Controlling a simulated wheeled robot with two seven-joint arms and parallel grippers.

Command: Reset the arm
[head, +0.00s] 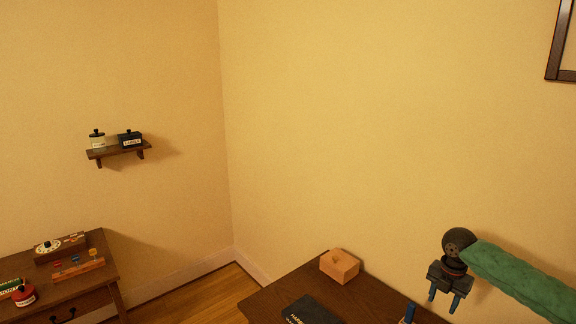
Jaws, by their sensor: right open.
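My right gripper (445,302) comes in from the right on a green arm. Its two blue-tipped fingers point down and stand apart, with nothing between them. It is at the right of the dark wooden desk (365,303), in front of the yellow wall. My left gripper is not in view.
A light wooden box (339,266) and a dark book (311,311) lie on the desk. A blue thing (409,313) shows at the bottom edge. A side table (98,262) at the left holds several items. A wall shelf (118,150) carries two containers. Wooden floor lies between desk and table.

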